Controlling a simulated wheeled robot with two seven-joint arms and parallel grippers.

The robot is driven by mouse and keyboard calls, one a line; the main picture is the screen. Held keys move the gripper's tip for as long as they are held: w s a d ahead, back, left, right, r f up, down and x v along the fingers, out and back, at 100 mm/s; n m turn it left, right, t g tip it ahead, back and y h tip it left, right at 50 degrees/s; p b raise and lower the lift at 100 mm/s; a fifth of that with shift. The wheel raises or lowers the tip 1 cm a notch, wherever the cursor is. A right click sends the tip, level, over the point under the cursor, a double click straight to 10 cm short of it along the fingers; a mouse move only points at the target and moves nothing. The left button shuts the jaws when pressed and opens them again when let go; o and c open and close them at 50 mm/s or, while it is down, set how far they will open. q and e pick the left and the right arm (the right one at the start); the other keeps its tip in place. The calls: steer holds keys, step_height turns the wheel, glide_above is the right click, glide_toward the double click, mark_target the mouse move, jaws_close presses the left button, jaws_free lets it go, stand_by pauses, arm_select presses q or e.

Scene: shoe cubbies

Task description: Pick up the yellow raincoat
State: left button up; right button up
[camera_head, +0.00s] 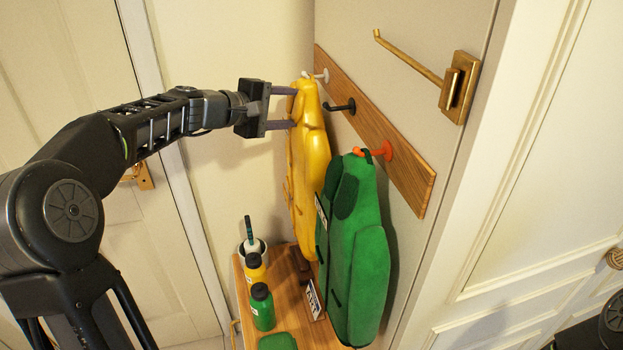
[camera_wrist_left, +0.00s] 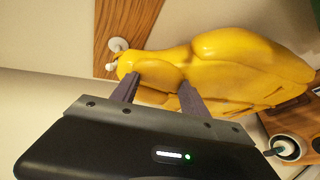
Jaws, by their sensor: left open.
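The yellow raincoat (camera_head: 308,160) hangs from a white hook (camera_head: 318,75) on the wooden wall rail, at the back left. In the left wrist view the raincoat (camera_wrist_left: 235,62) stretches away to the right, with its top by the white hook (camera_wrist_left: 117,46). My left gripper (camera_head: 292,107) is open, its two fingers reaching to the upper part of the raincoat. In the left wrist view the fingertips (camera_wrist_left: 160,84) lie over the raincoat's upper end, spread apart. I cannot tell whether they touch it. My right gripper is not in view.
A green coat (camera_head: 360,255) hangs close in front of the raincoat on an orange hook (camera_head: 378,151). A black hook (camera_head: 340,106) between them is empty. Below, a wooden bench (camera_head: 286,270) holds a yellow bottle (camera_head: 255,269) and a green bottle (camera_head: 262,308). A brass arm (camera_head: 410,58) sticks out at upper right.

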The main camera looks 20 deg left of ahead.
arm_select(q)
steer(key=shift+c, duration=0.2)
jaws_close()
stand_by(0.4)
